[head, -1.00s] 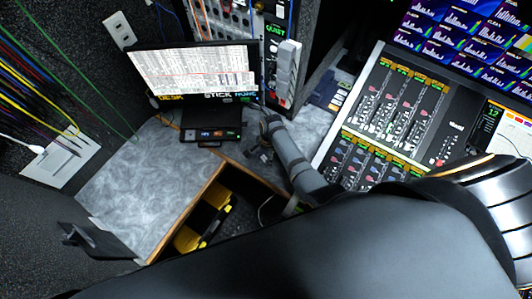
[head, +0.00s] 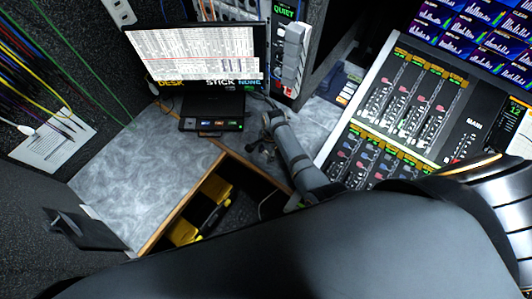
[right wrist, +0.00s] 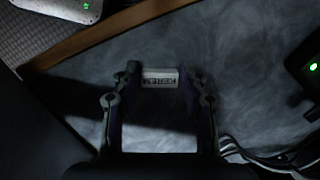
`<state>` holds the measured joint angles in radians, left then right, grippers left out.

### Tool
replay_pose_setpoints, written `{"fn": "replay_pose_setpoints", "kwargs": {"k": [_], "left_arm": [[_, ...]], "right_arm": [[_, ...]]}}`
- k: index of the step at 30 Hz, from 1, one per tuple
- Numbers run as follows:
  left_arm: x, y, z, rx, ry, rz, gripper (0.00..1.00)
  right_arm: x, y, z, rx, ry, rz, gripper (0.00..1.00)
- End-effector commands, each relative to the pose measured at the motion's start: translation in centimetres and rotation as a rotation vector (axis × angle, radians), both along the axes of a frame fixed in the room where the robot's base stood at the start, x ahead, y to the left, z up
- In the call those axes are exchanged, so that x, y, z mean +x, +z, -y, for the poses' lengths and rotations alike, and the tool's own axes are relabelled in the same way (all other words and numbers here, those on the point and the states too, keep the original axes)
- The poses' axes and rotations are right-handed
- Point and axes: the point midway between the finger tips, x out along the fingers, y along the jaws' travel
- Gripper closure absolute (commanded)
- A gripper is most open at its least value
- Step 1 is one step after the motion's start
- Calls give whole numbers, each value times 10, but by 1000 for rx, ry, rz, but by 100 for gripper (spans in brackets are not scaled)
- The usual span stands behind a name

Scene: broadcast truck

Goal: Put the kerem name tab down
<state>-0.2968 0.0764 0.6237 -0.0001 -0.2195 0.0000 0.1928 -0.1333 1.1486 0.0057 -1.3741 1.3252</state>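The kerem name tab (right wrist: 160,78) is a small white strip with dark lettering, too small to read with certainty. In the right wrist view it spans the gap between the fingertips of my right gripper (right wrist: 160,72), which appear closed on its two ends. The grey mottled desk top (right wrist: 235,75) lies beneath. In the head view my right gripper (head: 261,152) is over the desk, right of the small black box, and the tab cannot be made out there. My left gripper is not in view.
A monitor (head: 196,55) stands at the back of the desk with a small black box (head: 211,124) in front. A wood-edged opening holds yellow-and-black items (head: 215,190). A mixing console (head: 395,110) is at right. The desk's left part (head: 130,180) is clear.

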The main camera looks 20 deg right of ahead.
Motion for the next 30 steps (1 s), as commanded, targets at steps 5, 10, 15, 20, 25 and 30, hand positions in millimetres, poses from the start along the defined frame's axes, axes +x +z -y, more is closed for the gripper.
{"fn": "replay_pose_setpoints", "kwargs": {"k": [5,10,15,20,25,30], "left_arm": [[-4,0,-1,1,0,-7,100],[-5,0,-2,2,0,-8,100],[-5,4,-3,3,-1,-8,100],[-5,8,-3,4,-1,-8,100],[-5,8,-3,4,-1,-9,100],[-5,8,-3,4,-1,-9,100]], "right_arm": [[0,0,0,0,0,0,39],[0,0,0,0,0,0,39],[1,15,1,0,0,2,39],[3,53,6,0,-1,4,39],[4,92,12,0,0,2,39],[5,116,15,0,1,1,39]]}}
